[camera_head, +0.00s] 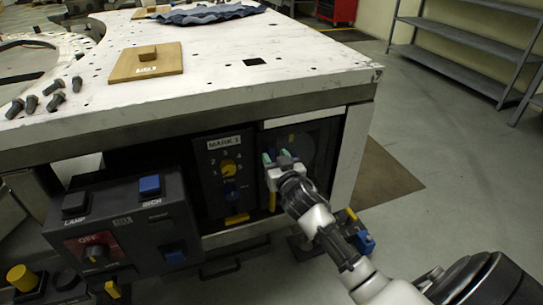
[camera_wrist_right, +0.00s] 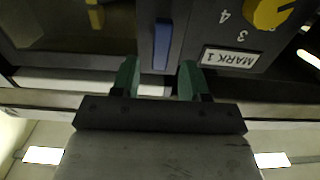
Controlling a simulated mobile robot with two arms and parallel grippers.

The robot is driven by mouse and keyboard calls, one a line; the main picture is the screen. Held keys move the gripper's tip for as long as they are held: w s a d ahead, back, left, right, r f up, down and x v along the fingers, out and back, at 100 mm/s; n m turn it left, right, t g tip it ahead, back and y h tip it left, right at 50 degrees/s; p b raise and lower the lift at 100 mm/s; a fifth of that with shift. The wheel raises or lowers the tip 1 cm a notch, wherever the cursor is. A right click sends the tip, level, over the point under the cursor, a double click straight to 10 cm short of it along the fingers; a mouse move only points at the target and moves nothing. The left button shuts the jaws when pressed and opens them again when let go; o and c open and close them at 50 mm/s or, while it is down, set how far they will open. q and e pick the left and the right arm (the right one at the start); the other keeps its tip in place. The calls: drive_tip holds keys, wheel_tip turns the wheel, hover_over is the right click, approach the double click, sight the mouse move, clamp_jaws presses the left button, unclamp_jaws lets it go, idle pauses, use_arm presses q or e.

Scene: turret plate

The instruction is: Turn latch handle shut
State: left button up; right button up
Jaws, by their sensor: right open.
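A blue bar handle (camera_wrist_right: 162,45) stands lengthwise on the dark front beside the MARK 1 panel (camera_wrist_right: 225,55) in the wrist view, which shows the lettering upside down. I take it for the latch handle; the head view does not show it clearly behind my gripper. My right gripper (camera_head: 276,158) is at the cabinet front, right of the MARK 1 panel (camera_head: 212,170). In the wrist view its two green fingertips (camera_wrist_right: 160,78) are open, one to each side of the bar's line. I cannot tell whether they touch it. My left gripper is not in view.
The white tabletop (camera_head: 300,60) overhangs the cabinet just above my gripper. A button box (camera_head: 125,225) juts out at the left. The floor (camera_head: 440,150) at the right is free.

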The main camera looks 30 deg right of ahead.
sight(270, 153)
drive_tip(key=shift+x, duration=1.2)
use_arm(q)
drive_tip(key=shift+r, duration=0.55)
use_arm(e)
clamp_jaws()
